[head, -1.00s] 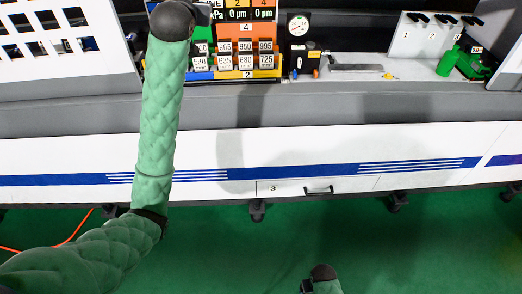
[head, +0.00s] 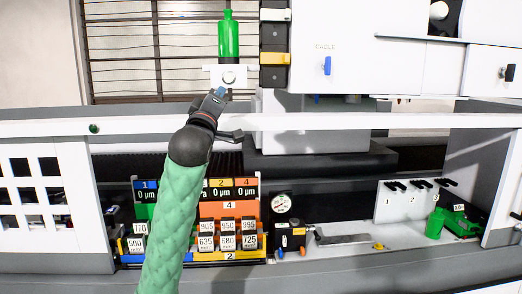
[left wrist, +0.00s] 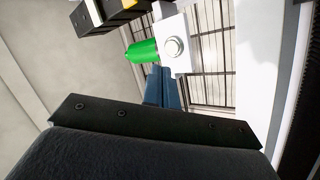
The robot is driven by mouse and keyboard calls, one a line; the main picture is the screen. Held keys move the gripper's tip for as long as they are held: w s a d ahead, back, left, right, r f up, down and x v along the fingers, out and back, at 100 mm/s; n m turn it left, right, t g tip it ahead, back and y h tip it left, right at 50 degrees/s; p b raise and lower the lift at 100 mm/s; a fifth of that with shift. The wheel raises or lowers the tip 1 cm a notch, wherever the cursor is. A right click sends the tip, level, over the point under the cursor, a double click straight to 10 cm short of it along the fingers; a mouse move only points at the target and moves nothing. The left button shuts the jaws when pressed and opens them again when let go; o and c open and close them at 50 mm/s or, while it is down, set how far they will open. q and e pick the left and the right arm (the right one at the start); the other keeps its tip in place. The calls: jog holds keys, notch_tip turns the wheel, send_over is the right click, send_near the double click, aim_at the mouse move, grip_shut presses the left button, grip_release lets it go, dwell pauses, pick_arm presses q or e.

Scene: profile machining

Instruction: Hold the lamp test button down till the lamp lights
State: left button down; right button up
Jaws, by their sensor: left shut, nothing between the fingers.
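The green lamp (head: 229,35) stands upright above a small white plate; I cannot tell whether it is lit. The round button (head: 228,78), pale with a metal rim, is on that plate below the lamp. My left gripper (head: 219,92) is shut and empty, its blue fingertips just below and slightly left of the button in the head view. In the left wrist view the lamp (left wrist: 142,51) and button (left wrist: 174,46) lie beyond the fingertips (left wrist: 160,70). The fingertips do not cover the button; the depth gap is unclear. My right gripper is out of view.
A white cabinet with a blue knob (head: 327,65) is right of the lamp, beside a black and yellow stack (head: 274,40). A white rail (head: 350,121) crosses behind my wrist. Numbered blocks (head: 227,241), a gauge (head: 281,203) and a green clamp (head: 450,222) stand lower down.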

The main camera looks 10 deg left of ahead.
aim_at(229, 78)
pick_arm(q)
jog(key=r+n, duration=0.1)
jog(key=n, duration=0.2)
jog(key=d+r+n+t+h, duration=0.1)
jog(key=n, duration=0.2)
jog(key=s+d+r+n+t+h, duration=0.1)
jog(key=n, duration=0.1)
jog(key=shift+d+r+n, duration=0.1)
jog(key=shift+n, duration=0.3)
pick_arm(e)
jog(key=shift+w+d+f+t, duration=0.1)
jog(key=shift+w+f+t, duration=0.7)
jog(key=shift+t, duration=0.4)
pick_arm(q)
jog(key=shift+s, duration=0.1)
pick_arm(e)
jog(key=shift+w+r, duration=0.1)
pick_arm(q)
jog(key=w, duration=0.2)
jog(key=w+a, duration=0.1)
jog(key=w, duration=0.2)
jog(key=w+a, duration=0.1)
jog(key=w, duration=0.2)
jog(key=shift+w+a, duration=0.15)
jog(key=shift+w, duration=0.1)
